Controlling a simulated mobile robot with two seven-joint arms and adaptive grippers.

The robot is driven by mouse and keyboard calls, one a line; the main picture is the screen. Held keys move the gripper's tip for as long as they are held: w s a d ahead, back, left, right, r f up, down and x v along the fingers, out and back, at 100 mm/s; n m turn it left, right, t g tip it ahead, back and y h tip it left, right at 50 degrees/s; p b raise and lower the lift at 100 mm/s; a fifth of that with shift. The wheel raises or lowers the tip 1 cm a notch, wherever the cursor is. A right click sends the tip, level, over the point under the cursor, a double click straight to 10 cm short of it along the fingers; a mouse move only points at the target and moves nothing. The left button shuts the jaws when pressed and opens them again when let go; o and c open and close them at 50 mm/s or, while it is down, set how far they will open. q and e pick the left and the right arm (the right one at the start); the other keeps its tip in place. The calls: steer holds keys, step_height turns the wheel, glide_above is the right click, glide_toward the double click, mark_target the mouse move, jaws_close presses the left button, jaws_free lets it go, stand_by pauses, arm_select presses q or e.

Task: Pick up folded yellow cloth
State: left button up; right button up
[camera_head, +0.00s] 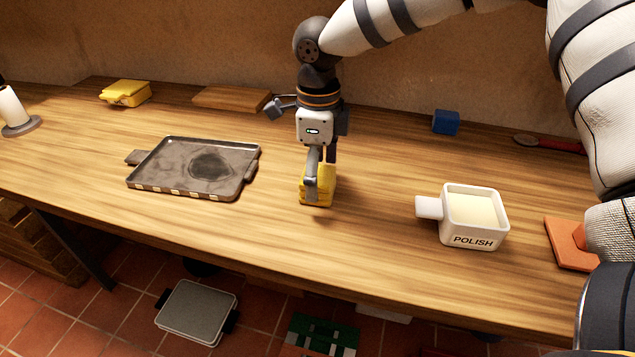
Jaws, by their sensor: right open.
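A folded yellow cloth (325,190) lies near the middle of the wooden table, partly hidden by my right gripper. My right gripper (320,178) comes down on it from above, with its fingers open at the cloth. One finger passes in front of the cloth; the other is behind it and partly hidden. I cannot tell whether the fingers touch the cloth. A second yellow folded-looking item (125,92) lies at the back left of the table, apart from the gripper. My left gripper is not in view.
A dark tray (240,185) lies left of the cloth. A wooden board (232,98) and a blue block (446,122) are at the back. A white POLISH dish (474,236) and an orange item (568,245) are at right. The table's front edge is clear.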

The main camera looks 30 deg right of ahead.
step_height(320, 180, down, 2)
steer(key=shift+r, duration=0.1)
steer(key=c, duration=1.2)
steer(key=shift+c, duration=0.2)
